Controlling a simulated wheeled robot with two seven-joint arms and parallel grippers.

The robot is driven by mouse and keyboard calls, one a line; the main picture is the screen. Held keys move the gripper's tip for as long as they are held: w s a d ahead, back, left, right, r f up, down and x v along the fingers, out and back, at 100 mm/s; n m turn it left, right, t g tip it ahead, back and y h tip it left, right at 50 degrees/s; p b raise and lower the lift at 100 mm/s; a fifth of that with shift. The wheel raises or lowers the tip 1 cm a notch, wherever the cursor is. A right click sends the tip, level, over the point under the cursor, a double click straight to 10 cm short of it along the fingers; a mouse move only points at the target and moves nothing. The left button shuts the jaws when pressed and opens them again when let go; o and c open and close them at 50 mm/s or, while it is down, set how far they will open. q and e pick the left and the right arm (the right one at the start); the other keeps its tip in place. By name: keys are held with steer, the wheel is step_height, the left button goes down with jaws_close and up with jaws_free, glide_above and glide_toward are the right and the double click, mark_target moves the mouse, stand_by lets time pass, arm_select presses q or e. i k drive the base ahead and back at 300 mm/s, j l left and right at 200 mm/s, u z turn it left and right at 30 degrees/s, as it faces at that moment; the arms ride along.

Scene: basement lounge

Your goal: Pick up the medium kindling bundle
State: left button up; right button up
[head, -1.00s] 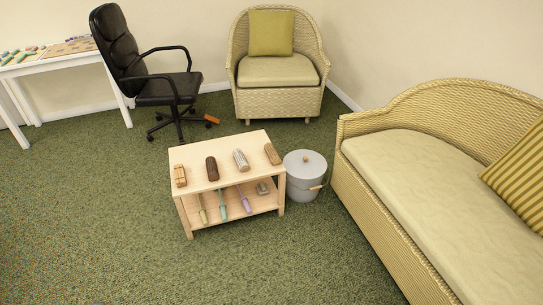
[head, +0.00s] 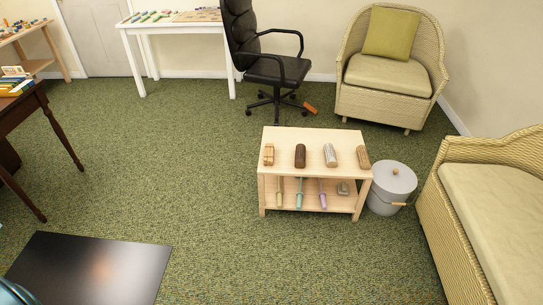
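A small light-wood bundle (head: 269,154), which looks like bound sticks, lies at the left end of the top of a low wooden two-level table (head: 283,138). Beside it on the top lie a dark brown log (head: 300,155), a pale grey log (head: 330,155) and a tan-brown piece (head: 363,157) at the right end. An orange-brown piece (head: 310,108) lies on the carpet behind the table, near the office chair. I cannot tell which of these is the medium kindling bundle. Neither gripper is in view.
The lower shelf holds several handled tools and a small grey block (head: 343,188). A grey lidded bucket (head: 391,188) stands right of the table, before a wicker sofa (head: 490,220). A black office chair (head: 277,70) stands behind. A dark glossy panel (head: 90,270) is front left. Carpet between is clear.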

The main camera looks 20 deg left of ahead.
mark_target(269, 148)
steer(key=i+u, duration=0.25)
steer(key=i, duration=0.25)
steer(key=i+l+u, duration=0.15)
steer(key=i+u, duration=0.15)
steer(key=i, duration=0.2)
steer(key=i+l+u, duration=0.25)
steer(key=i, duration=0.2)
steer(key=i+l+u, duration=0.25)
steer(key=i+l, duration=0.1)
steer(key=i, duration=0.15)
